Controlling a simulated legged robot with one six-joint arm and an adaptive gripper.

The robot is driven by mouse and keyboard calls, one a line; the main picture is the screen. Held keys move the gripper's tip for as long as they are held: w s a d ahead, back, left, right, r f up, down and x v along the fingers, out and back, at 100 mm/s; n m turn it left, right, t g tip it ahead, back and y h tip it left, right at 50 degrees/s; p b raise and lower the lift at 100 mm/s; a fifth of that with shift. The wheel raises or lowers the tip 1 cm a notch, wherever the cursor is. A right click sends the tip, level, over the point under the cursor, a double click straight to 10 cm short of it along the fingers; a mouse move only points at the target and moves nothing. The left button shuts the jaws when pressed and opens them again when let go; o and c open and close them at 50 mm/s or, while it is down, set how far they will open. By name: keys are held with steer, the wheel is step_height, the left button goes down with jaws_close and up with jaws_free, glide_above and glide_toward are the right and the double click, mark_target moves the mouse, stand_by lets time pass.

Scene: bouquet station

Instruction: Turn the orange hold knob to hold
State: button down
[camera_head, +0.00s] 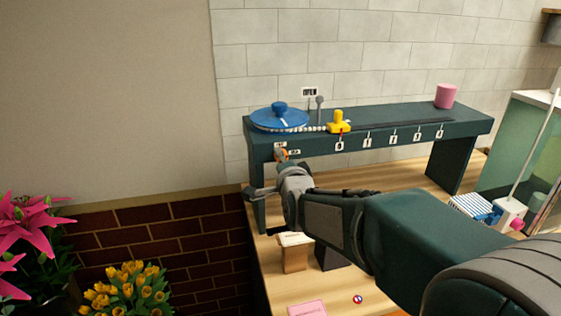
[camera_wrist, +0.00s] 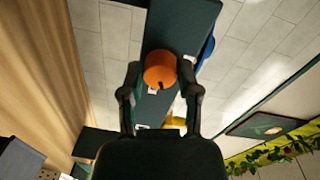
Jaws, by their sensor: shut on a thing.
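The orange hold knob (camera_wrist: 160,70) sits on the front face of the dark green shelf unit. In the wrist view it is between the two fingertips of my gripper (camera_wrist: 160,88), which is shut on it. A dark pointer mark shows on the knob's lower edge there. In the head view only a small part of the knob (camera_head: 282,154) shows, beside two small white labels (camera_head: 295,152) too small to read. My gripper (camera_head: 283,160) reaches it from the front and hides most of it.
The shelf (camera_head: 390,130) carries a blue round lid (camera_head: 279,120), a yellow slider (camera_head: 339,122) above numbered labels, and a pink cup (camera_head: 445,96). Below are a wooden block (camera_head: 293,255) and a pink card (camera_head: 307,308). Flowers (camera_head: 125,288) stand at left.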

steer(key=m, duration=0.4)
steer(key=shift+d+m+y, duration=0.1)
steer(key=shift+m+y, duration=0.2)
steer(key=shift+f, duration=0.2)
stand_by(0.4)
steer(key=shift+c, duration=1.6)
jaws_free()
steer(key=shift+d, duration=0.15)
steer(key=shift+r, duration=0.1)
steer(key=v, duration=1.1)
steer(key=shift+s, duration=0.4)
